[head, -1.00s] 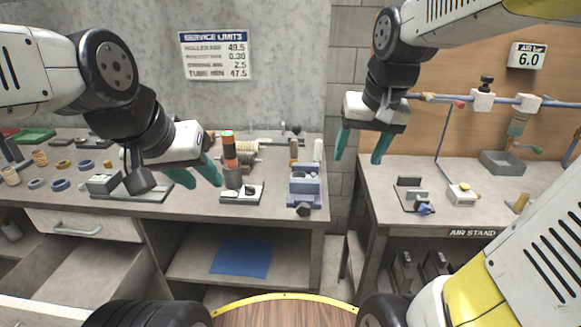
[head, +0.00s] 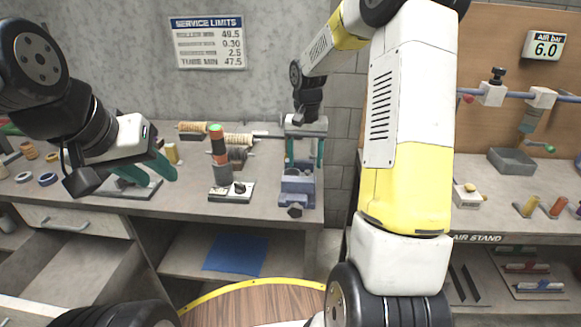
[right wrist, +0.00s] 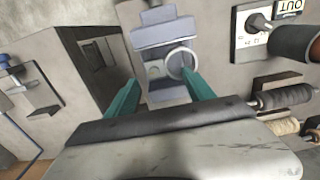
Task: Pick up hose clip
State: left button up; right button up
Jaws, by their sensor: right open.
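A thin grey metal ring (right wrist: 181,63), which looks like the hose clip, sits at the blue-grey vise-like fixture (right wrist: 158,35) in the right wrist view. In the head view this fixture (head: 297,190) stands at the right end of the left bench; the ring is too small to make out there. My right gripper (head: 304,158) is open above and behind the fixture. In the right wrist view its teal fingers (right wrist: 161,84) point at the fixture, one tip close to the ring; I cannot tell if they touch. My left gripper (head: 153,177) is open and empty over the bench.
The air stand bench (head: 488,222) is at the right, past a gap. My right arm hides part of it.

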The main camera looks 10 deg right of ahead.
aim_at(306, 172)
jog(key=f, duration=0.4)
jog(key=shift+s+d+f, duration=0.15)
jog(key=shift+s, duration=0.2)
jog(key=shift+c, duration=0.4)
grip_shut()
